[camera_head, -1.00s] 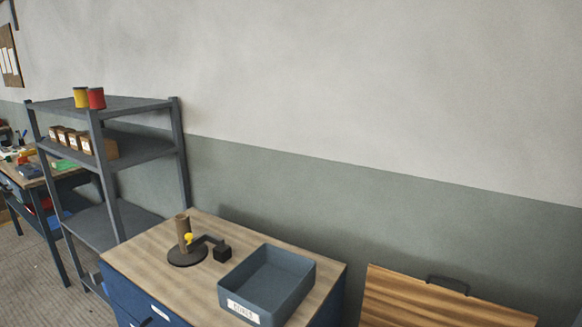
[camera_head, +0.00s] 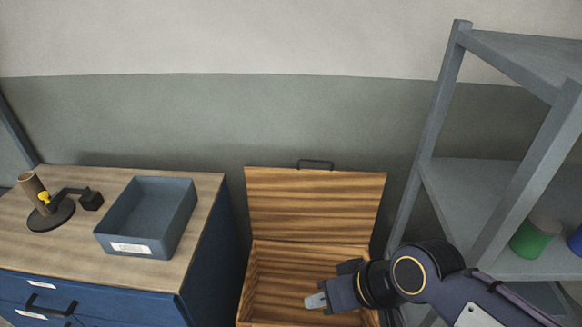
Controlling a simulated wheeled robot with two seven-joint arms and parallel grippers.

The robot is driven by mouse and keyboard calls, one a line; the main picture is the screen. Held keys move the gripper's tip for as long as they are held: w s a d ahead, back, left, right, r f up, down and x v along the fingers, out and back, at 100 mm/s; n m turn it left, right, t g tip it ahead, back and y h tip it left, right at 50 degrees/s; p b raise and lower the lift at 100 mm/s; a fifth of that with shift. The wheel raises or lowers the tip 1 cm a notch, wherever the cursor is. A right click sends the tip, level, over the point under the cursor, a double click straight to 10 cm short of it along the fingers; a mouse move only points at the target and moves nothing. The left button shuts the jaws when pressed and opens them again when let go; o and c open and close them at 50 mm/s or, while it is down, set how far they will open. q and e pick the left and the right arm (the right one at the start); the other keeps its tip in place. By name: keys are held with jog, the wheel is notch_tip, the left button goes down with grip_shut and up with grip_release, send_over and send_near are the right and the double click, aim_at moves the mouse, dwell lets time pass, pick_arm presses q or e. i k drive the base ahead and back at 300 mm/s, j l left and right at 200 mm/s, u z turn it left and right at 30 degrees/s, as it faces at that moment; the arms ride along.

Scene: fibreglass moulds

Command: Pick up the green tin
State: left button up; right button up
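The green tin (camera_head: 533,240) stands on the lower visible level of the grey shelf unit at the right. It has a pale top, and a shelf post stands close to its left side. My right gripper (camera_head: 316,301) reaches in from the lower right, over the open wooden chest, well to the left of the tin and apart from it. Its fingertips point left and are seen side-on, so the gap between them cannot be made out. My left gripper is out of view.
A blue tin (camera_head: 576,242) stands just right of the green one, cut by the picture edge. The shelf unit (camera_head: 437,130) has upright posts. The wooden chest (camera_head: 316,205) has its lid up. A blue-grey bin (camera_head: 170,240) and a lamp-like stand (camera_head: 50,218) are on the cabinet (camera_head: 130,283).

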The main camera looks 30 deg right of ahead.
aim_at(540, 227)
jog(key=z, duration=2.65)
jog(key=l+u, duration=0.1)
jog(key=u, duration=1.05)
jog(key=l+u, duration=0.7)
jog(key=l, duration=0.15)
jog(key=k+l+u, duration=0.15)
jog(key=l+u, duration=0.2)
jog(key=k+l+u, duration=0.15)
jog(key=l+u, duration=0.25)
jog(key=k+l, duration=0.15)
jog(key=l, duration=0.2)
jog(key=k+l, duration=0.15)
jog(key=l, duration=0.25)
jog(key=k+l+u, duration=0.1)
jog(key=l, duration=0.25)
jog(key=k+l, duration=0.2)
jog(key=l, duration=0.15)
jog(key=i, duration=0.25)
